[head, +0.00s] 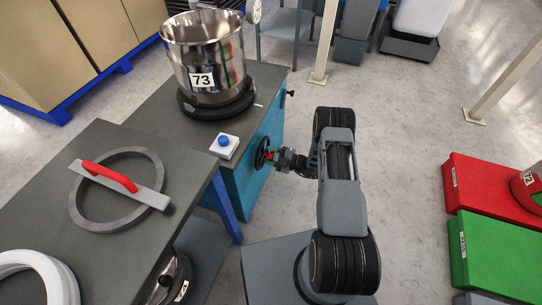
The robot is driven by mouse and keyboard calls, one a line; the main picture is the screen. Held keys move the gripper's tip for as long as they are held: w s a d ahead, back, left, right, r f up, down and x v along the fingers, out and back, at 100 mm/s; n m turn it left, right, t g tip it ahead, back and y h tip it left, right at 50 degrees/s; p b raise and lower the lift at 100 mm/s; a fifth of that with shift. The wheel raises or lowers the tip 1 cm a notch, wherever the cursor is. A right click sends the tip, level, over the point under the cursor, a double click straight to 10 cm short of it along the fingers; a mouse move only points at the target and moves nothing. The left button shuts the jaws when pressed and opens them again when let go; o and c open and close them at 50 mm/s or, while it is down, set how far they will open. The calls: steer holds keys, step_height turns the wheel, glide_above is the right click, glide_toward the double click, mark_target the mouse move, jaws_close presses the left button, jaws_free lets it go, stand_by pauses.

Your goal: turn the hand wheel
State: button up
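The hand wheel (261,153) is a small dark ring on the blue side of the grey-topped cabinet (262,172), seen nearly edge-on. My gripper (273,156) is at the wheel's right side, at the end of my arm reaching in from the right. Its fingertips are touching or very close to the wheel. The fingers are small and dark here, with a bit of red and green near them, and I cannot tell if they are closed on it.
A steel pot marked 73 (205,60) stands on the cabinet, with a blue button box (224,146) nearby. The grey table (110,230) at left holds a ring and red-handled bar (120,183). Red (480,190) and green (495,255) crates lie right.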

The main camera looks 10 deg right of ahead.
steer(key=o, duration=0.3)
steer(key=shift+d, duration=0.1)
steer(key=p+v, duration=0.2)
steer(key=v, duration=1.1)
steer(key=shift+s+d, duration=0.25)
steer(key=shift+d, duration=0.05)
